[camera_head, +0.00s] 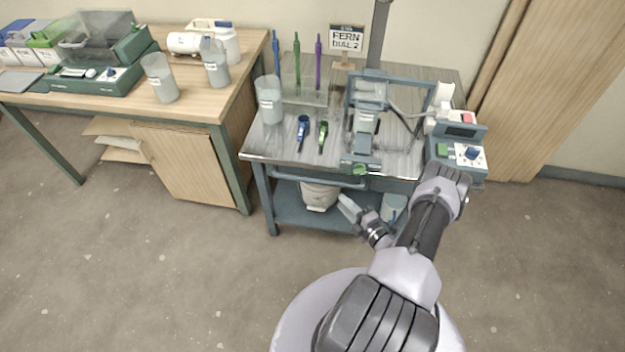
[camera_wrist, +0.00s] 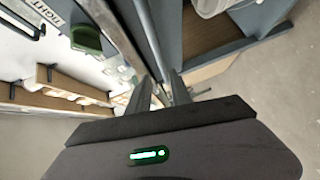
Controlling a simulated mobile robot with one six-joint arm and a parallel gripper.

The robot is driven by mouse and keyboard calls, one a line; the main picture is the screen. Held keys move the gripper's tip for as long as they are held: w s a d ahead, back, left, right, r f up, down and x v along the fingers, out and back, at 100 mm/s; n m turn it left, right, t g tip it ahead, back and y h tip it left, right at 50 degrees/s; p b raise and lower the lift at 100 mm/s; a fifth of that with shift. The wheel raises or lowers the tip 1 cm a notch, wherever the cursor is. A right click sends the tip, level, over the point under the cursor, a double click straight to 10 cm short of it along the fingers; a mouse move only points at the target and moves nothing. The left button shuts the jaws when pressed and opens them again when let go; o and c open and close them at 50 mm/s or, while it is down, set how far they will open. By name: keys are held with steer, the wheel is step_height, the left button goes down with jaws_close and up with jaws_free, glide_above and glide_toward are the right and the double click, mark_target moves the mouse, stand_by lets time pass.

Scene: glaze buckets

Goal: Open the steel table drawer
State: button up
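The steel table (camera_head: 400,160) has a blue-grey frame and a drawer under its top. The drawer's long bar handle (camera_head: 318,181) runs along the front edge, and the drawer looks shut. My gripper (camera_head: 346,204) is at the table's front, close to the right part of the handle. In the wrist view my gripper (camera_wrist: 160,84) has its two dark fingers apart. The handle bar (camera_wrist: 150,38) comes down from the top to the gap between the fingertips. I cannot tell whether the fingers touch it.
On the steel table stand a clear beaker (camera_head: 269,100), a frame stand (camera_head: 388,100) and a control box (camera_head: 456,150). A white bucket (camera_head: 319,195) is on the lower shelf. A wooden table (camera_head: 195,95) stands at left. The floor in front is clear.

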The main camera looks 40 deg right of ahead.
mark_target(320, 180)
steer(key=shift+w+d+f+b, duration=0.25)
steer(key=shift+w+b, duration=0.35)
steer(key=shift+w, duration=1.65)
steer(key=shift+w+f+b, duration=0.4)
steer(key=shift+w+b, duration=0.25)
steer(key=shift+w, duration=1.65)
steer(key=shift+w+d+f+b, duration=0.25)
steer(key=shift+w+b, duration=0.35)
steer(key=shift+w, duration=1.65)
steer(key=shift+a, duration=0.1)
jaws_close()
